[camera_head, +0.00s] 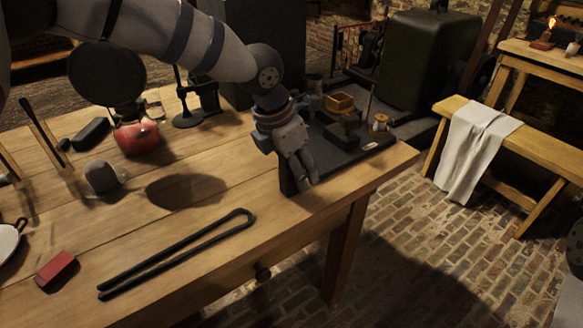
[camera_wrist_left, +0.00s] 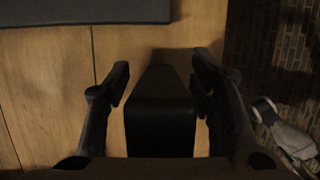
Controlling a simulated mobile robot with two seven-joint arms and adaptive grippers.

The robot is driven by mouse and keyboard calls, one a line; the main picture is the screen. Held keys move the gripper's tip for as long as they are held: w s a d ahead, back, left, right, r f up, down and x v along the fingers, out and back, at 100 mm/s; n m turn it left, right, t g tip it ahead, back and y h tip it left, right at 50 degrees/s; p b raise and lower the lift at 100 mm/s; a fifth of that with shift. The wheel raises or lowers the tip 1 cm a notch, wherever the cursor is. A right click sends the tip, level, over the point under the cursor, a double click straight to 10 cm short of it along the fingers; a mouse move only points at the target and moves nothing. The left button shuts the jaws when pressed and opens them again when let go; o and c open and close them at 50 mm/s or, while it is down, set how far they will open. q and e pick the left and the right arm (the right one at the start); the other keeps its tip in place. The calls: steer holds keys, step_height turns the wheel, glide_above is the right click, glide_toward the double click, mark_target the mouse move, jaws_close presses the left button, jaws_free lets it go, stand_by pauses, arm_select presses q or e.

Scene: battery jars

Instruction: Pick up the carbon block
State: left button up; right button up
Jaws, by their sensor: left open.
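A black block, which looks like the carbon block (camera_wrist_left: 160,125), stands between the two fingers of my left gripper (camera_wrist_left: 158,85) in the left wrist view. A gap shows on each side of it, so the jaws are open and not clamped on it. In the head view my left gripper (camera_head: 308,184) points down at the right end of the wooden table. A dark upright face of the block (camera_head: 286,178) shows just left of the fingers, mostly hidden by them. My right gripper is not in view.
A dark board (camera_head: 372,150) with small brass and wooden parts lies behind the gripper. Long black tongs (camera_head: 175,257) and a red block (camera_head: 57,270) lie at the front. The table's right edge is close.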

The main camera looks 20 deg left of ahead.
arm_select(q)
steer(key=shift+r, duration=0.15)
jaws_close()
steer(key=shift+r, duration=0.1)
